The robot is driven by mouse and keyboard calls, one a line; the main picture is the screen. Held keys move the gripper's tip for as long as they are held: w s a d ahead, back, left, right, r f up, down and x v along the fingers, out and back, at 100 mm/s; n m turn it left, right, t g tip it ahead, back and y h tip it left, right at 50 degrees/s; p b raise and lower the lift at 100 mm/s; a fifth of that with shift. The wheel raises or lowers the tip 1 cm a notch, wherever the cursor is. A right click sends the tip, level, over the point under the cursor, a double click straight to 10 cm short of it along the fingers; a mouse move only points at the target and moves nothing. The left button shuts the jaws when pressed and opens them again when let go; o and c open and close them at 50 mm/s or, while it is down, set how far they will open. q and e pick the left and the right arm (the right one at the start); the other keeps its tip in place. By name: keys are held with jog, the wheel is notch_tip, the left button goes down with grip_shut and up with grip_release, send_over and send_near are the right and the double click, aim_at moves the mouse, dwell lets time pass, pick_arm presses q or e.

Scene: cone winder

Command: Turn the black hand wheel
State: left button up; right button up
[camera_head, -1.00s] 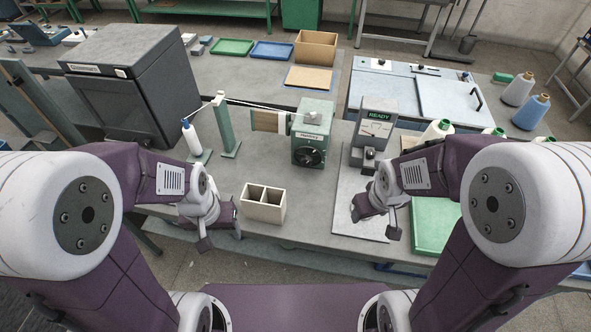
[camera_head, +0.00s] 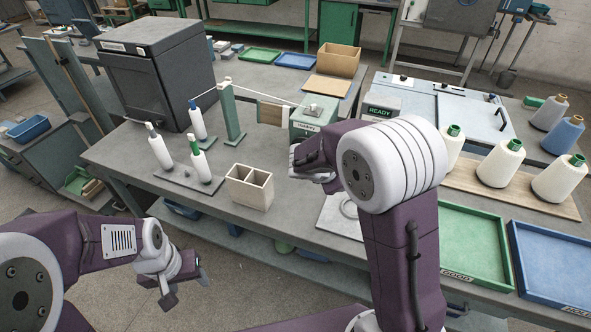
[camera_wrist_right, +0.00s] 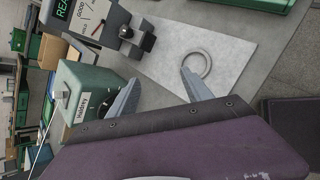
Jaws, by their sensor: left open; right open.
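The green winder box (camera_head: 300,127) stands on the bench, and its front with the black hand wheel is hidden behind my right arm in the head view. In the right wrist view the winder (camera_wrist_right: 85,85) is at the left, and part of the black hand wheel (camera_wrist_right: 104,108) shows beside one finger. My right gripper (camera_wrist_right: 158,92) is open and empty, with that finger overlapping the winder's front; I cannot tell if it touches. My left gripper (camera_head: 186,285) is open and empty, in front of the bench at lower left.
A two-compartment box (camera_head: 249,188) stands near the bench's front edge. White spools (camera_head: 200,162) stand to its left. A grey plate with a ring (camera_wrist_right: 196,62) lies near the right gripper. The green tray (camera_head: 472,245) and blue tray (camera_head: 555,265) are at the right.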

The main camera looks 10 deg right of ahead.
jog(key=w+a+f+n+t+b, duration=0.3)
jog(key=w+a+f+n+b, duration=0.15)
jog(key=w, duration=0.25)
jog(key=w+a+f+n+t+b, duration=0.3)
jog(key=w+a+n+b, duration=0.15)
jog(key=w+a, duration=0.2)
pick_arm(q)
notch_tip(320, 180, down, 11)
jog(key=p, duration=0.1)
jog(key=shift+r, duration=0.15)
pick_arm(e)
jog(key=shift+n, duration=0.4)
jog(key=x, duration=0.9)
jog(key=shift+w+d+r, duration=0.2)
jog(key=shift+w+r, duration=0.05)
jog(key=shift+r, duration=0.05)
